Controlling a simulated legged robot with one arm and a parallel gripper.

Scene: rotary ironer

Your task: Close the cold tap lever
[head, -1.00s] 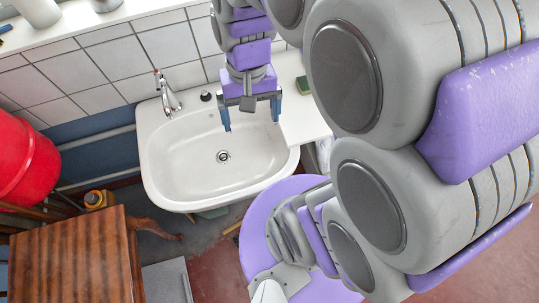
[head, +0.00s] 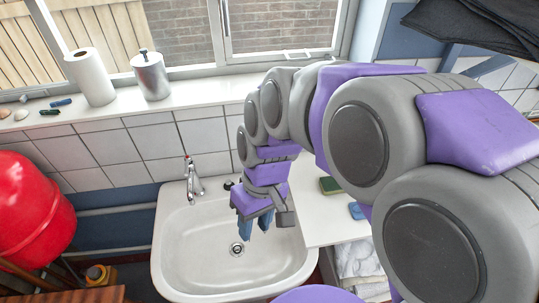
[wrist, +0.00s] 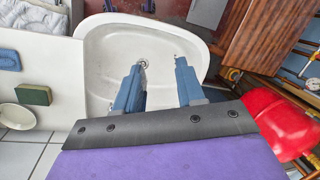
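A chrome tap (head: 194,186) with a thin upright lever (head: 187,163), reddish at its tip, stands at the back left of the white washbasin (head: 168,262). Whether this lever is open or closed I cannot tell. My gripper (head: 256,226) is over the basin, to the right of the tap and apart from it, with its fingers pointing down. In the wrist view my gripper (wrist: 158,82) has its two blue fingers spread with nothing between them, and the basin (wrist: 105,58) lies below. I cannot make out the tap in the wrist view.
A white counter (head: 318,220) with a green sponge (head: 330,185) adjoins the basin at right. A red rounded container (head: 30,210) stands at left. The windowsill (head: 120,105) behind holds a paper roll (head: 91,77) and a metal canister (head: 150,75).

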